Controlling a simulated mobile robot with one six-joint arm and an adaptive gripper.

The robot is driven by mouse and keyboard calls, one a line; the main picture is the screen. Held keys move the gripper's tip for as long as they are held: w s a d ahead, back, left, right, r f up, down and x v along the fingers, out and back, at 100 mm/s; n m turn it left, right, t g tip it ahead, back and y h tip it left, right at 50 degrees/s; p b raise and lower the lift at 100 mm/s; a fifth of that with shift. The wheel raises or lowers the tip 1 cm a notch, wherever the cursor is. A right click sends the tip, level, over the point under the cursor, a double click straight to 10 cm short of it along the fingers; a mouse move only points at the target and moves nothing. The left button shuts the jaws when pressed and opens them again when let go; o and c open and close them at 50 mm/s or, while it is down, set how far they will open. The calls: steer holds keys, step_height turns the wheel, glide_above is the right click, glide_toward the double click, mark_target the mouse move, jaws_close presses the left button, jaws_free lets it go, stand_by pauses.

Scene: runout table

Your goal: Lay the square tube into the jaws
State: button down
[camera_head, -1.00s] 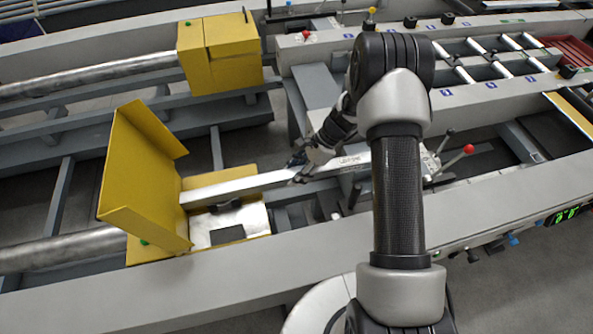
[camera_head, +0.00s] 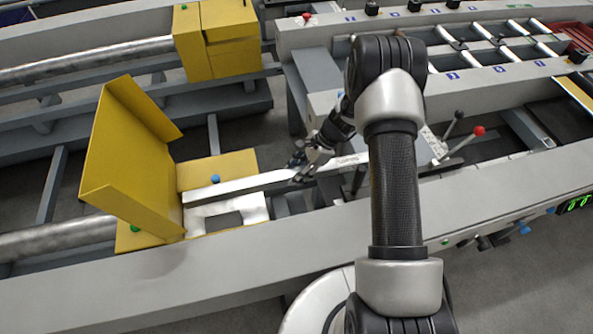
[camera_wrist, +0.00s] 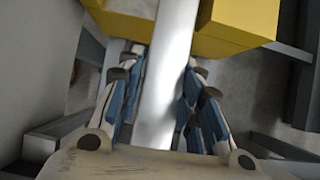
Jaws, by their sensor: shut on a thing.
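The square tube (camera_head: 240,187) is a long, pale metal bar. In the head view its left end lies over the opened yellow housing (camera_head: 217,170), beside the raised yellow cover (camera_head: 125,165). The tube passes over a bright plate (camera_head: 202,219) with a dark square opening. The jaws cannot be made out clearly there; the tube covers part of that area. My gripper (camera_head: 298,172) is shut on the tube to the right of the housing. In the wrist view the tube (camera_wrist: 165,75) runs between the blue finger pads of my gripper (camera_wrist: 158,95), towards the yellow housing (camera_wrist: 235,22).
A closed yellow housing (camera_head: 217,45) stands behind. A grey rail (camera_head: 190,270) runs along the front. Levers with a red knob (camera_head: 479,131) and a black knob stand to the right of my arm. A roller track (camera_head: 490,50) is at the back right.

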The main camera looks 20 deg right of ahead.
step_height(320, 180, down, 2)
steer(key=shift+f+b, duration=0.25)
steer(key=shift+b, duration=0.45)
steer(key=shift+f, duration=2.5)
steer(key=c, duration=1.1)
jaws_free()
steer(key=shift+o, duration=0.2)
steer(key=v, duration=1.2)
steer(key=shift+s, duration=0.1)
